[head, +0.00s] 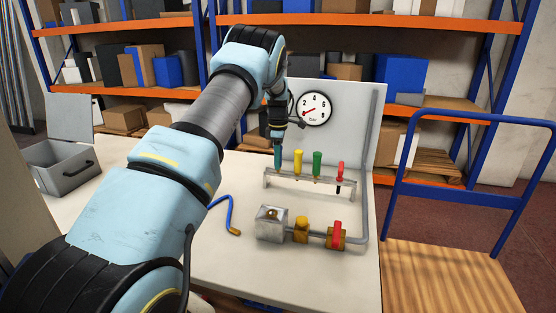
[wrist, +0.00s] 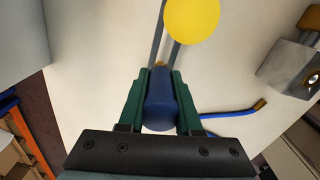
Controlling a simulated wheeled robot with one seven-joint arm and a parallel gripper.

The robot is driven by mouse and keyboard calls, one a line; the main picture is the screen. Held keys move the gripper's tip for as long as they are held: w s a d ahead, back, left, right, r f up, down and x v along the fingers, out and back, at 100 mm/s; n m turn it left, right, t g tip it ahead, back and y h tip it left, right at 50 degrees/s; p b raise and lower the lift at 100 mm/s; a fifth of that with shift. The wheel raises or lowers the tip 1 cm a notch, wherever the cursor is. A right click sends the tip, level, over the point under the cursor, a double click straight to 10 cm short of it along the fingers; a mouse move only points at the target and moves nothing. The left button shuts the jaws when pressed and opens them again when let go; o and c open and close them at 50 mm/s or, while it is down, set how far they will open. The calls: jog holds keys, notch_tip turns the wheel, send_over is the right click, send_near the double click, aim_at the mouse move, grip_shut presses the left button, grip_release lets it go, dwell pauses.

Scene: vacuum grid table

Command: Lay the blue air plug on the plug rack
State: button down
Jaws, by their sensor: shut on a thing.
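The blue air plug (wrist: 160,105) is upright between the two green fingers of my gripper (wrist: 160,78) in the wrist view, with a brass tip showing at its far end. My gripper also shows in the head view (head: 278,160), over the left end of the plug rack (head: 300,186); its fingers mostly hide the plug there. The rack's two grey rails (wrist: 157,42) run on from the plug's tip in the wrist view. I cannot tell whether the plug touches the rails.
A yellow plug (head: 298,161), a green plug (head: 317,165) and a red plug (head: 340,172) stand in the rack to the right. A pressure gauge (head: 313,108) is on the panel behind. A blue hose (head: 228,213) and a valve block (head: 271,225) lie in front.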

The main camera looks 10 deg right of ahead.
jog(key=shift+f, duration=0.4)
jog(key=c, duration=0.5)
grip_release()
notch_tip(320, 180, up, 11)
jog(key=b, duration=0.4)
jog(key=shift+f, duration=0.1)
jog(key=shift+a, duration=0.15)
